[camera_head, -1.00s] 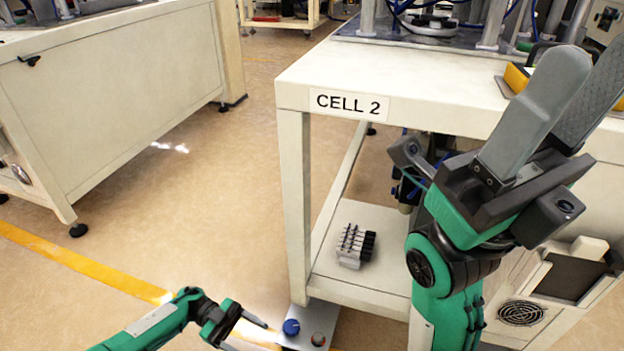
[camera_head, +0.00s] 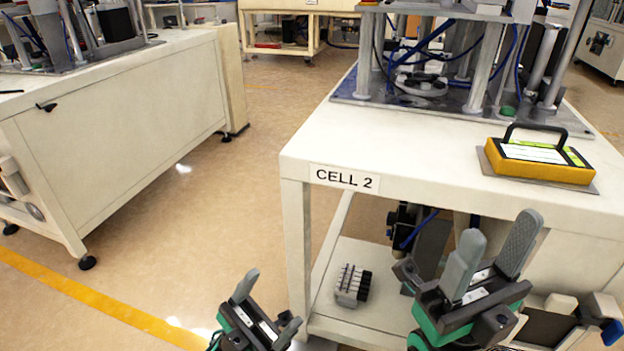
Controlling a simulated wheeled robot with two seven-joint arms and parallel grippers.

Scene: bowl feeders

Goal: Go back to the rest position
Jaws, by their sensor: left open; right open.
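My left gripper (camera_head: 270,306) is low in the middle of the head view, left of the near leg of the CELL 2 table. Its fingers are apart and nothing is between them. My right gripper (camera_head: 497,258) is in front of the CELL 2 table's front edge, at the lower right. Its two grey fingers point up, spread and empty. The rest of both arms is mostly cut off by the bottom edge of the picture.
The CELL 2 table (camera_head: 403,147) carries a yellow case with a black handle (camera_head: 540,160) and a machine frame (camera_head: 475,65). A grey valve block (camera_head: 351,285) sits on its lower shelf. Another bench (camera_head: 120,110) stands left. The floor between is clear.

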